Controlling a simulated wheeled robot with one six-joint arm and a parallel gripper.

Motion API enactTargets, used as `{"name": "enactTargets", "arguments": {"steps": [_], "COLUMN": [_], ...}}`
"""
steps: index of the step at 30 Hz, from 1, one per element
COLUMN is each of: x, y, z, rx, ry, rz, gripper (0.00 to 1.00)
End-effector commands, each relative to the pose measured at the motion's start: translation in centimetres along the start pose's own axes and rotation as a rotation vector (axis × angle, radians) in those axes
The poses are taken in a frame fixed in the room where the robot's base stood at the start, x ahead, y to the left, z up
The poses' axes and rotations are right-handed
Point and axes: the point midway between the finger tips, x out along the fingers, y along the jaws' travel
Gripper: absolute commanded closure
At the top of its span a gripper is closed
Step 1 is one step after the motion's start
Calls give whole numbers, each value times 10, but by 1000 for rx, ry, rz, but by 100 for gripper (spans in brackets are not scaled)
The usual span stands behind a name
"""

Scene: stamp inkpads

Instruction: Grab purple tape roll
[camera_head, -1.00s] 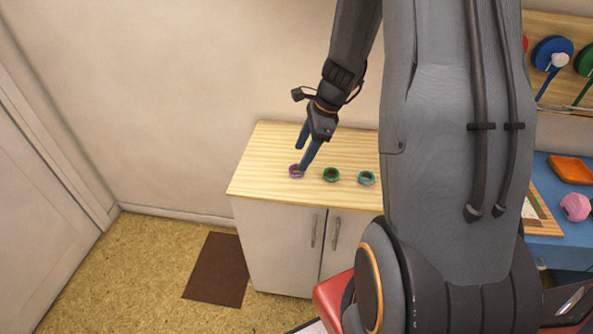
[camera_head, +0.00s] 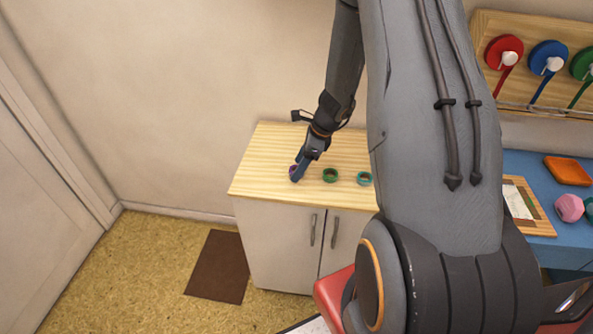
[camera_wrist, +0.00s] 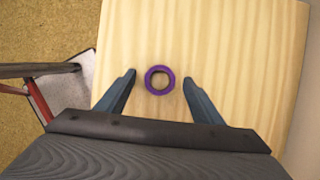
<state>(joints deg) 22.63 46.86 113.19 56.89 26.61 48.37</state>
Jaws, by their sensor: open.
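The purple tape roll (camera_wrist: 148,81) lies flat on the light wooden cabinet top in the wrist view, its hole facing up. My gripper (camera_wrist: 159,77) is open, with one blue finger on each side of the roll and a gap on both sides. In the head view the gripper (camera_head: 296,176) is low over the left part of the cabinet top and hides most of the purple tape roll (camera_head: 291,169). Whether the fingertips touch the wood cannot be told.
A green tape roll (camera_head: 330,175) and a teal tape roll (camera_head: 364,178) lie to the right on the cabinet top (camera_head: 262,150). The wood behind and left of the gripper is clear. A blue table (camera_head: 540,185) with several items stands at the right.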

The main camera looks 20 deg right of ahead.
Motion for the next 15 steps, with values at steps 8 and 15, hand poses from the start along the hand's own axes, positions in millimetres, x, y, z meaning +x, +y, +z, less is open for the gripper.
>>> {"name": "enactTargets", "arguments": {"steps": [8, 15], "x": [5, 5], "y": [0, 0], "z": [0, 0], "rx": [-1, -1], "ry": [0, 0], "rz": [0, 0], "gripper": [39, 69]}}
